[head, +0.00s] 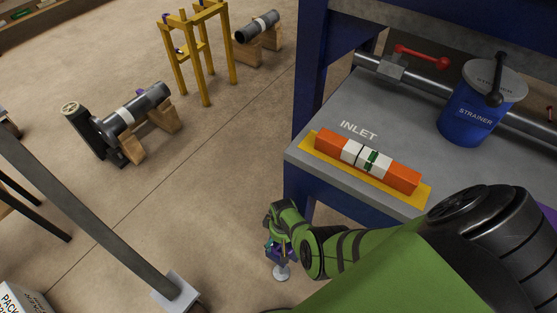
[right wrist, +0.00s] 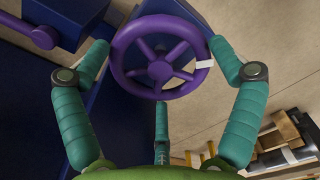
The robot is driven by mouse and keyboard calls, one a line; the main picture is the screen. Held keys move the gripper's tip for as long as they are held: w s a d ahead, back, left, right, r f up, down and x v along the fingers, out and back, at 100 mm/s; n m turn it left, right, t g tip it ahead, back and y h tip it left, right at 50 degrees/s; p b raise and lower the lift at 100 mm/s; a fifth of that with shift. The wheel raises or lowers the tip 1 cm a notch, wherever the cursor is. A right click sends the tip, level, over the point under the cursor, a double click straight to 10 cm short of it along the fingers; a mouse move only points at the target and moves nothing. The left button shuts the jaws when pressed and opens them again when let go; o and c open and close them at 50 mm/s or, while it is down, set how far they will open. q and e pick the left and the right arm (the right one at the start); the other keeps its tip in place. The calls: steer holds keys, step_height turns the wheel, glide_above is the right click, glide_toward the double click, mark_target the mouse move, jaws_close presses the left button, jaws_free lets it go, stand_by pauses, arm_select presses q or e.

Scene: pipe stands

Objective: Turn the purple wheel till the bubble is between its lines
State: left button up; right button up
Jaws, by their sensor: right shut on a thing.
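The purple wheel (right wrist: 160,57) fills the top middle of the right wrist view, with several spokes and a white mark on its right rim. My right gripper (right wrist: 160,60) has its teal fingers around the rim, one at each side and one below. In the head view my right gripper (head: 280,243) is low beside the bench corner, and the wheel is mostly hidden by it. The orange level (head: 326,143) lies on a yellow strip on the bench by INLET. Its white middle shows green and dark marks; the bubble's place between the lines is too small to tell.
A blue strainer (head: 466,117) on a grey pipe and a red-handled valve (head: 422,56) stand on the bench (head: 365,103). Another purple part (right wrist: 43,37) shows at the wrist view's upper left. Yellow stands (head: 187,50) and pipes on wooden blocks stand on the floor.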

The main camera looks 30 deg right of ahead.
steer(key=shift+m, duration=0.4)
steer(key=o, duration=0.9)
steer(key=shift+o, duration=0.2)
step_height(320, 180, up, 2)
steer(key=shift+r+p, duration=0.2)
steer(key=shift+p, duration=1.05)
steer(key=shift+f, duration=0.1)
